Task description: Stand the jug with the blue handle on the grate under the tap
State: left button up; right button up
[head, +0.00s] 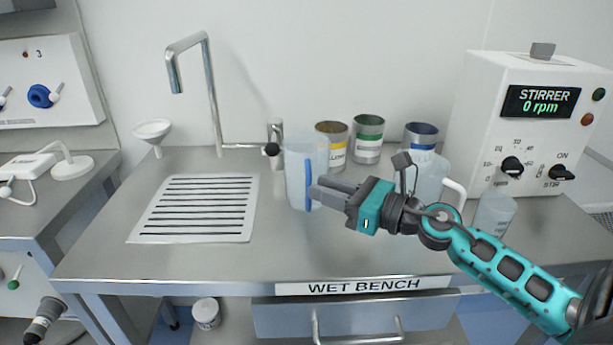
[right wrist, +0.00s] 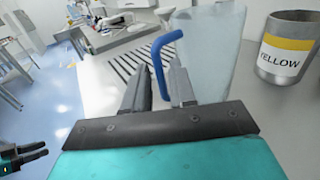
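The jug with the blue handle (head: 297,170) is a clear, tall jug standing upright on the wet bench, right of the grate. Its blue handle (head: 308,185) faces my right gripper. The grate (head: 250,205) is a white plate with dark slots, and it looks empty. The tap (head: 210,95) arches over it. My right gripper (head: 315,188) is at the handle; in the right wrist view its two fingers (right wrist: 160,82) are apart, with the handle (right wrist: 157,60) showing between them, contact unclear. My left gripper (right wrist: 44,150) shows only at that view's lower left, fingers apart.
Yellow (head: 331,146), green (head: 368,139) and blue (head: 421,136) labelled cans stand behind. Another clear jug with a white handle (head: 432,178) and a beaker (head: 494,214) are at right, near the stirrer (head: 535,125). A funnel (head: 153,130) stands left of the tap.

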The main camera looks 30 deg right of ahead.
jog(key=shift+p+x, duration=0.9)
jog(key=shift+x, duration=1.5)
jog(key=shift+w+a, duration=0.35)
grip_shut()
